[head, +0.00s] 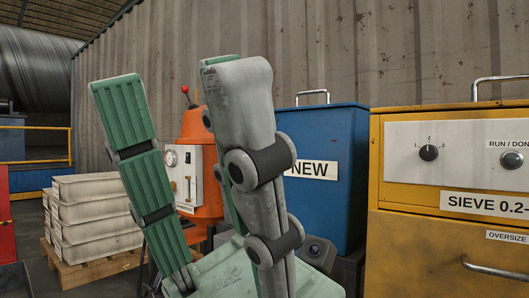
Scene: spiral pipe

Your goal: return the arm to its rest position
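My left gripper (172,78) is raised close to the head camera, its fingers pointing up. The fingers are grey with green ribbed pads and stand well apart. I see nothing held between them. The green palm shows at the bottom of the picture. The rest of my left arm is hidden or out of view. My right gripper and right arm do not show.
Behind the gripper stand an orange machine (192,157) with a red-tipped lever, a blue bin (334,135) labelled NEW, and a yellow sieve cabinet (447,238) at right. Stacked pale trays (98,188) sit on a wooden pallet (95,269) at left. A corrugated wall closes the back.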

